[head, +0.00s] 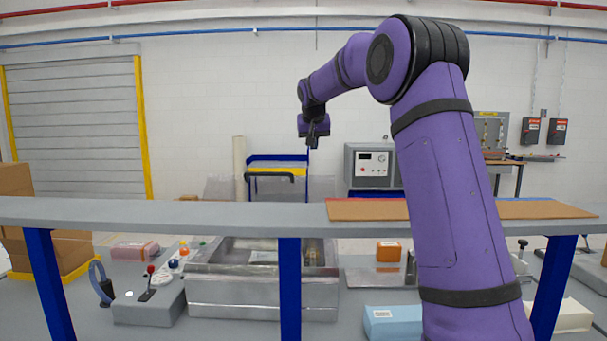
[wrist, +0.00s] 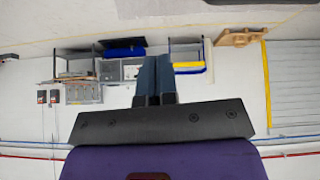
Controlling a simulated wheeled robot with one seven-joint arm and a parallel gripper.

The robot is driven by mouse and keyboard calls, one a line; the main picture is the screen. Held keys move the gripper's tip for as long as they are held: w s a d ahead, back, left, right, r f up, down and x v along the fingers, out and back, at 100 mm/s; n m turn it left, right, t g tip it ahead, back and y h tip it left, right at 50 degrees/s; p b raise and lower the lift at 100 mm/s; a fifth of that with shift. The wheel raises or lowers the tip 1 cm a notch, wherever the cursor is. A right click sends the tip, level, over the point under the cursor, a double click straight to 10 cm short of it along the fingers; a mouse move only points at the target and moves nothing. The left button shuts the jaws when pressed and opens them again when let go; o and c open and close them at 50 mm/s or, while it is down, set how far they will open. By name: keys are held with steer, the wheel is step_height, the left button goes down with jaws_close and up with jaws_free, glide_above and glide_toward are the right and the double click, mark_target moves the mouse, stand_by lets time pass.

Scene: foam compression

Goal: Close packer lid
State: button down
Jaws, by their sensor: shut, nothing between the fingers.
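The packer (head: 262,297) is a silver metal box on the worktop, left of centre in the head view, below a grey shelf. Its top is open, and a few items show inside. Its clear lid (head: 222,188) stands raised at the back, showing above the shelf, with a dark handle (head: 270,176) near its top. The shelf hides part of the lid. My gripper (head: 315,143) hangs in the air, above and to the right of the handle, apart from it. Its fingers (wrist: 155,82) are together and empty in the wrist view.
The grey shelf (head: 150,213) crosses in front of the packer on blue posts (head: 290,285). A brown board (head: 365,209) lies on it. A control box with a red-knobbed lever (head: 148,305) stands left of the packer. A light-blue block (head: 393,322) lies to the right.

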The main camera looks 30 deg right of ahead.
steer(key=m, duration=0.1)
glide_toward(313, 177)
steer(key=x, duration=0.6)
steer(key=shift+a+f, duration=0.1)
steer(key=shift+f, duration=0.1)
steer(key=shift+w+f, duration=0.3)
steer(key=shift+f, duration=0.1)
steer(key=shift+d, duration=0.25)
steer(key=w+x, duration=0.1)
steer(key=x, duration=0.8)
steer(key=shift+d+r, duration=0.2)
steer(key=shift+r, duration=0.1)
